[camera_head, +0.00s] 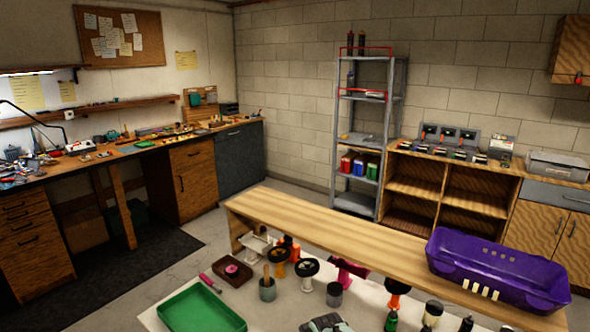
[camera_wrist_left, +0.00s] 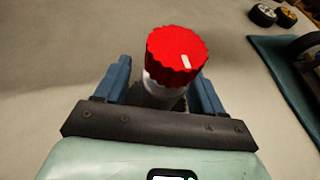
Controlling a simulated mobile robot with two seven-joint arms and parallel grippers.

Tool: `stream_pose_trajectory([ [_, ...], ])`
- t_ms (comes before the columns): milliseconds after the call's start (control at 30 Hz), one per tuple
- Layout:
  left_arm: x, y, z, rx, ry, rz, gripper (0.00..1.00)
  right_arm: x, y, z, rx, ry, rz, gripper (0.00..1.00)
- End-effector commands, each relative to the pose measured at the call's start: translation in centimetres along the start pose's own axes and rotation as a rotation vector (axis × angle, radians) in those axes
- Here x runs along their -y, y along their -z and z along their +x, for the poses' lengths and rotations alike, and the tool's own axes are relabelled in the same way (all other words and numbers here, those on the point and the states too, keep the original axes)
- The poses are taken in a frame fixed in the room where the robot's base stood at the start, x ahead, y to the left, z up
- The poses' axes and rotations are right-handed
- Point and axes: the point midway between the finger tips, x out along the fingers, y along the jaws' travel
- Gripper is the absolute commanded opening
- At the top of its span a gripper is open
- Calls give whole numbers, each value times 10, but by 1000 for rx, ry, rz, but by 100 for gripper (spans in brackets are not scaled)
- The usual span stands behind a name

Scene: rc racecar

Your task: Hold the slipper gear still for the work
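In the left wrist view, a red ridged cap (camera_wrist_left: 178,52) with a white mark tops a pale cylindrical body. It stands between the two blue fingers of my left gripper (camera_wrist_left: 163,85). The fingers are spread, with a narrow gap at the left side; contact on the right cannot be told. The lower part of the body is hidden by the gripper. I cannot pick out a slipper gear for certain in either view. Neither gripper can be made out surely in the head view.
The pale worktop carries a green tray (camera_head: 202,312), a pink-handled tool (camera_head: 210,283), a dark red dish (camera_head: 232,273), a grey cup (camera_head: 267,292), a grey jar (camera_head: 334,297) and several bottles. A purple bin (camera_head: 470,262) sits on the raised wooden shelf (camera_head: 330,226) behind.

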Motion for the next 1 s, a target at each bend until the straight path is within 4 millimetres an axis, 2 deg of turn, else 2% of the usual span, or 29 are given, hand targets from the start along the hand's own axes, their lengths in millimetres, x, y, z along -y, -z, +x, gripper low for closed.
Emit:
stream_pose_trajectory([
  [267, -1, 0, -7, 0, -1, 0, 69, 0, 0, 0, 0, 0, 0, 0],
  [367, -2, 0, -20, -1, -2, -1, 69, 0, 0, 0, 0, 0, 0, 0],
  [700, -1, 0, -91, 0, -2, -1, 69, 0, 0, 0, 0, 0, 0, 0],
  [833, -1, 0, -109, 0, -2, 1, 69, 0, 0, 0, 0, 0, 0, 0],
  [1000, 0, 0, -120, 0, 0, 1, 69, 0, 0, 0, 0, 0, 0, 0],
])
